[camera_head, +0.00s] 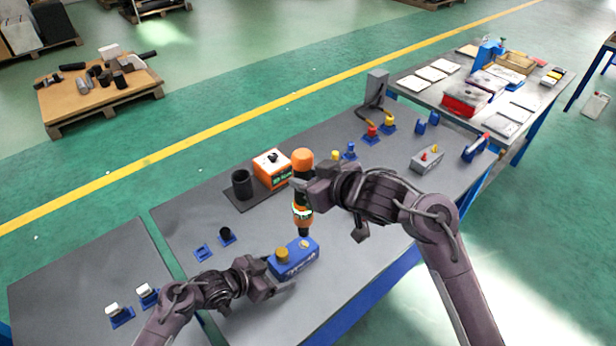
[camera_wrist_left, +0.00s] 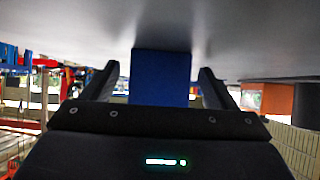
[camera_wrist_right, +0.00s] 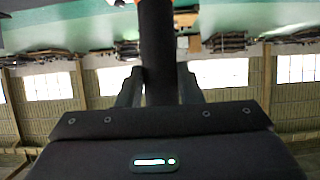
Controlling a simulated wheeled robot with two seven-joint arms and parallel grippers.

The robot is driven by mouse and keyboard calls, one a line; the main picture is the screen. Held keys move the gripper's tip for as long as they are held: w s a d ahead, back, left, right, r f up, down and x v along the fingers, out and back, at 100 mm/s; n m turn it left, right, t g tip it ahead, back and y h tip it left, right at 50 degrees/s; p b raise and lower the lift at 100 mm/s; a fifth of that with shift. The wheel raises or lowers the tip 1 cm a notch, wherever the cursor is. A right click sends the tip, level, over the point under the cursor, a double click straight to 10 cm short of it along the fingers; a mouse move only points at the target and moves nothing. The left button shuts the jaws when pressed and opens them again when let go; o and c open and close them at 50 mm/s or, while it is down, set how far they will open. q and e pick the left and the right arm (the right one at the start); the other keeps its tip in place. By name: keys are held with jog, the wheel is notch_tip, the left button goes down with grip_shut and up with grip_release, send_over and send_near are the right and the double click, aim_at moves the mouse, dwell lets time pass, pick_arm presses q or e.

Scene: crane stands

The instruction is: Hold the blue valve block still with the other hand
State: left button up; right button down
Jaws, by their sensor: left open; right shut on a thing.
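The blue valve block (camera_head: 294,259) lies on the grey bench with a brass-coloured cap (camera_head: 282,254) on its left end. My left gripper (camera_head: 277,288) is open at the block's near left end. In the left wrist view the blue block (camera_wrist_left: 160,78) stands between the two open fingers, with gaps on both sides. My right gripper (camera_head: 304,190) is shut on an orange and black power tool (camera_head: 303,163), held upright above the block. The tool's lower tip is at the block's right end; contact cannot be told. The right wrist view shows the tool's dark body (camera_wrist_right: 157,50) between the fingers.
An orange and white box (camera_head: 272,169) and a black cup (camera_head: 242,184) stand behind the block. Small blue fixtures (camera_head: 203,253) sit to the left. A grey block with coloured knobs (camera_head: 427,158) stands farther right. The bench in front of the valve block is clear.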

pick_arm(q)
jog(key=v, duration=1.1)
jog(key=shift+a+r, duration=0.15)
jog(key=shift+a, duration=0.1)
jog(key=shift+s+a+r, duration=0.15)
jog(key=shift+s, duration=0.05)
